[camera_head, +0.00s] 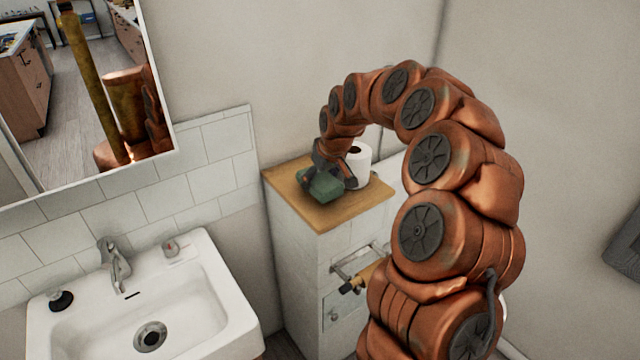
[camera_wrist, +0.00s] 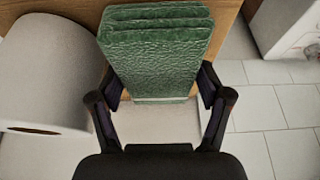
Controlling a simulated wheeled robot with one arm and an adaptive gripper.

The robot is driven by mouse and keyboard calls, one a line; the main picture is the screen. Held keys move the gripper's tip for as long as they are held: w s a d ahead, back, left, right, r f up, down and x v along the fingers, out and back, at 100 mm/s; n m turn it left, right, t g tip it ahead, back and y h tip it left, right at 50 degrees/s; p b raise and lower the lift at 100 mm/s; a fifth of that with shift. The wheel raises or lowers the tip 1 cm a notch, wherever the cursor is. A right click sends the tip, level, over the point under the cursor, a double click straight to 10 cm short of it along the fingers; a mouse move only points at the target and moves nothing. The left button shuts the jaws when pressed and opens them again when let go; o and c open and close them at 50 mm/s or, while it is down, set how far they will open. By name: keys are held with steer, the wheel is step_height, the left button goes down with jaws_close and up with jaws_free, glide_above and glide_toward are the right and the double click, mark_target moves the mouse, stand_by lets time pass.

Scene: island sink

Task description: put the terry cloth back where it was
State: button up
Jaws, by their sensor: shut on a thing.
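The terry cloth (camera_head: 325,187) is a folded green bundle at the wooden top of the white cabinet. It also fills the upper middle of the wrist view (camera_wrist: 157,55), where its stacked folds show. My gripper (camera_head: 328,172) points down at the cabinet top, and in the wrist view its fingers (camera_wrist: 160,100) are on both sides of the cloth's near end. They are shut on the cloth. The cloth is over the wooden top (camera_head: 335,218); whether its underside touches the wood cannot be told.
A toilet paper roll (camera_head: 359,165) stands right beside the cloth on the cabinet top; it is large at left in the wrist view (camera_wrist: 45,75). A white sink (camera_head: 215,300) with a tap (camera_head: 114,262) is at left. A mirror (camera_head: 80,90) hangs above it.

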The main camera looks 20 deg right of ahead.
steer(key=shift+f+p, duration=0.35)
steer(key=shift+f, duration=0.8)
steer(key=o, duration=1)
steer(key=b+v, duration=0.3)
steer(key=v, duration=0.9)
steer(key=s+a+f+g, duration=0.2)
steer(key=s+a, duration=0.5)
steer(key=s, duration=0.5)
steer(key=s+a+f+g, duration=0.2)
steer(key=s+a, duration=0.5)
steer(key=s, duration=0.6)
steer(key=s+f, duration=0.1)
steer(key=s, duration=0.4)
steer(key=s+f+m+g, duration=0.1)
steer(key=s+f, duration=0.1)
steer(key=s, duration=0.3)
steer(key=s+f+m+g, duration=0.1)
steer(key=s, duration=0.3)
steer(key=shift+s+d+f+h, duration=0.15)
steer(key=shift+s+f+h, duration=0.25)
